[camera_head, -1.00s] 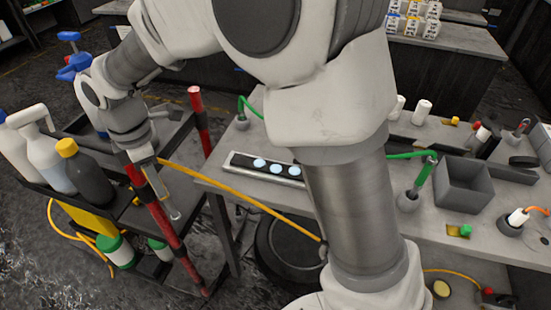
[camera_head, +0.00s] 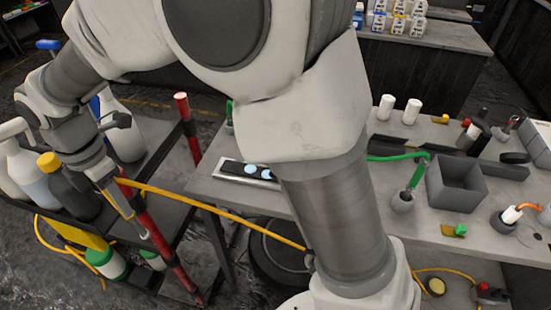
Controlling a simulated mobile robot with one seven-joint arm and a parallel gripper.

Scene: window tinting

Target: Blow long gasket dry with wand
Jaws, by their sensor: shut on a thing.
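My gripper (camera_head: 108,181) is at the left, over the edge of the cart, and is shut on the wand (camera_head: 127,210). The wand is a slim metallic piece pointing down, with a yellow hose (camera_head: 215,209) running from it across to the right. The wand overlaps the cart's red and black post in the picture; I cannot tell whether they touch. I cannot make out the long gasket with certainty; my arm hides much of the table's middle.
The cart at left holds several bottles, including a dark one with a yellow cap (camera_head: 70,190). A tire (camera_head: 270,262) lies below.

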